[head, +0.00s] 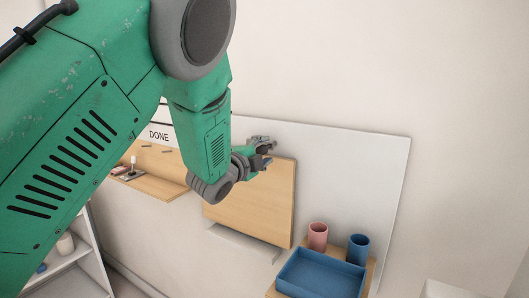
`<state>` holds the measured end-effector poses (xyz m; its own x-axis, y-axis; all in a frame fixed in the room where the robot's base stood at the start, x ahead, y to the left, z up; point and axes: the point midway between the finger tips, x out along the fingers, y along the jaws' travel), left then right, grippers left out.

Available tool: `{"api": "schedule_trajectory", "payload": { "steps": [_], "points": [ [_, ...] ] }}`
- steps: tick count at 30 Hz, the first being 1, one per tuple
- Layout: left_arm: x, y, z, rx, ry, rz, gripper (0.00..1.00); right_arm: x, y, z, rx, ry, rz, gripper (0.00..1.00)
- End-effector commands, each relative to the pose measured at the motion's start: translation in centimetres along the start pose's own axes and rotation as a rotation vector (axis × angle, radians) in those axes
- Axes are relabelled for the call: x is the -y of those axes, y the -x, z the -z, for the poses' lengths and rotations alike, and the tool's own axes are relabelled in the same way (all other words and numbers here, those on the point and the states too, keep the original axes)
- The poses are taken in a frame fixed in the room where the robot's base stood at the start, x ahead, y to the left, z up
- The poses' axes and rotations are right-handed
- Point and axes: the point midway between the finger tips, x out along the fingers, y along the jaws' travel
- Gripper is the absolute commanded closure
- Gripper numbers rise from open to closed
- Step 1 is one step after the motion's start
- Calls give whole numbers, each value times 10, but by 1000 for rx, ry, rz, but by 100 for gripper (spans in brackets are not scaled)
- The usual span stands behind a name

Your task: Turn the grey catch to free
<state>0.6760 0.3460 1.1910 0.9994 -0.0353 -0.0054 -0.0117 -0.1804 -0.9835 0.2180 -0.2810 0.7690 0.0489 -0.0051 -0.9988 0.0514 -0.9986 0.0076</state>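My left arm comes in from the left and reaches across to a light wooden panel (252,201) on a white board. My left gripper (266,154) is at the panel's upper edge, small and partly turned away. A small grey piece (262,140) shows right at the gripper. I cannot tell whether it is the catch or part of the gripper, so the catch's position is unclear. The gripper's fingers are too small to tell if they are open or shut. My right gripper is not in view.
The white board (350,170) stands behind the panel. Below right are a blue tray (318,284), a pink cup (318,236) and a blue cup (358,249). A wooden shelf (160,186) under a "DONE" sign (159,135) is at left. White shelving (75,272) stands lower left.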

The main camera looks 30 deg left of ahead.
Motion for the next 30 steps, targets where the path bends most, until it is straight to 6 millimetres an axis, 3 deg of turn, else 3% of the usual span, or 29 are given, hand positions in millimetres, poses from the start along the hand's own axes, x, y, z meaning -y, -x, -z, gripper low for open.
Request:
{"api": "schedule_trajectory", "payload": {
  "steps": [8,21,30],
  "points": [
    [1,15,-1,2,0,1,59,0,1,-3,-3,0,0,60],
    [-2,100,-1,2,0,-2,59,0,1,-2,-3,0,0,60],
    [-2,118,0,0,0,-1,59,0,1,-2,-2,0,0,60]
  ]
}}
